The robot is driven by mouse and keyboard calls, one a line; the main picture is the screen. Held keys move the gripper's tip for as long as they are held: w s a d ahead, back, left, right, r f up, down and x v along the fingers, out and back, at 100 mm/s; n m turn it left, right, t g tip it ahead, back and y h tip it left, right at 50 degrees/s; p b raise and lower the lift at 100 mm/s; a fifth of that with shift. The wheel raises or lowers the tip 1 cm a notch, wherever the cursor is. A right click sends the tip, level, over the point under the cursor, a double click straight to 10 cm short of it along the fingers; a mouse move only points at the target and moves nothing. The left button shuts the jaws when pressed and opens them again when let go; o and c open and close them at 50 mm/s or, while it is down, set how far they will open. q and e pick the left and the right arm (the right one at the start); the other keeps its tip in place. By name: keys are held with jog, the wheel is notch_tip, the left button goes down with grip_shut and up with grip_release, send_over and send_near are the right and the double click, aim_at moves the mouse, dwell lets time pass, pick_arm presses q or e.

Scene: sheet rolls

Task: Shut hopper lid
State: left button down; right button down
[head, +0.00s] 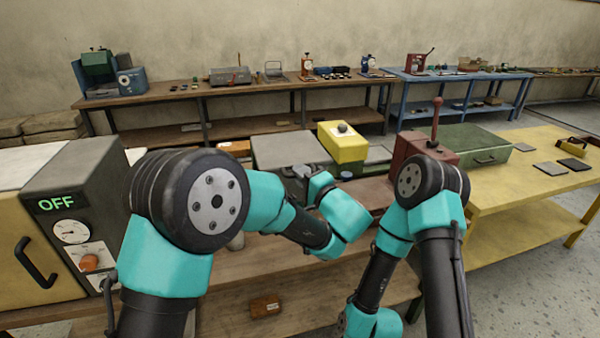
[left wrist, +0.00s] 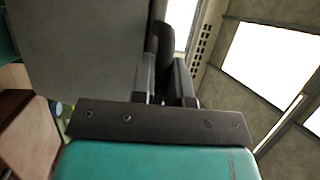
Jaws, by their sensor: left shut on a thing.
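A grey flat panel (head: 290,150), which looks like the hopper lid, is on the near bench just beyond my left gripper (head: 303,174). It also fills the upper left of the left wrist view (left wrist: 85,45). My left gripper's fingers (left wrist: 163,88) are shut on a dark bar, which looks like the lid's handle (left wrist: 162,55), beside the panel. How far the lid is tilted is hard to tell. The hopper body is mostly hidden behind my left arm. My right arm bends down at the right of the head view, and its gripper is out of the picture.
A yellow box with a dark knob (head: 343,143) stands right of the panel. A red-brown device with a lever (head: 424,146) and a green case (head: 470,146) are farther right. A grey machine reading OFF (head: 75,200) stands at left. A small brown block (head: 264,306) lies on the lower shelf.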

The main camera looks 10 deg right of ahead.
pick_arm(q)
jog(key=shift+f, duration=0.2)
jog(key=c, duration=1.4)
grip_release()
jog(key=shift+r, duration=0.15)
jog(key=shift+r, duration=0.55)
notch_tip(320, 180, up, 2)
jog(key=shift+r, duration=0.1)
jog(key=s+a+r, duration=0.1)
jog(key=s+a, duration=0.2)
jog(key=s, duration=1.2)
jog(key=shift+s+a+r, duration=0.2)
jog(key=shift+s, duration=0.15)
